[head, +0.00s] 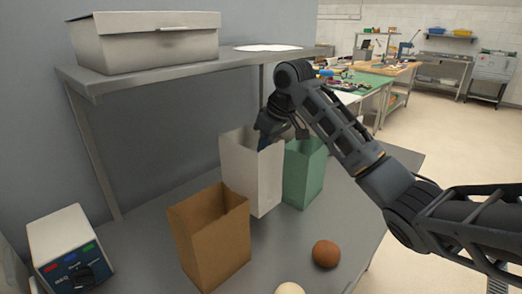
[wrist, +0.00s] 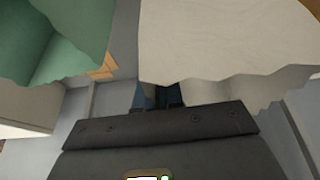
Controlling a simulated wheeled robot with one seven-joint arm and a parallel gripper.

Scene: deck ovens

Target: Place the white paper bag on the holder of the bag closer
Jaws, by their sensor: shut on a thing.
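The white paper bag (head: 252,178) is upright and open-topped, between a brown bag and a green bag in the head view. My gripper (head: 268,138) is shut on its upper edge, with dark blue fingertips at the rim. In the wrist view the bag (wrist: 225,40) fills the upper right, and the fingers (wrist: 158,97) meet its jagged edge. I cannot tell whether its base touches the table. No holder of the bag closer can be clearly made out; a box with coloured buttons (head: 68,248) stands at lower left, and I cannot tell if it belongs to the closer.
The brown bag (head: 210,240) stands in front, the green bag (head: 305,175) close at right. A shelf (head: 165,72) holding a lidded box (head: 145,42) overhangs the back.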

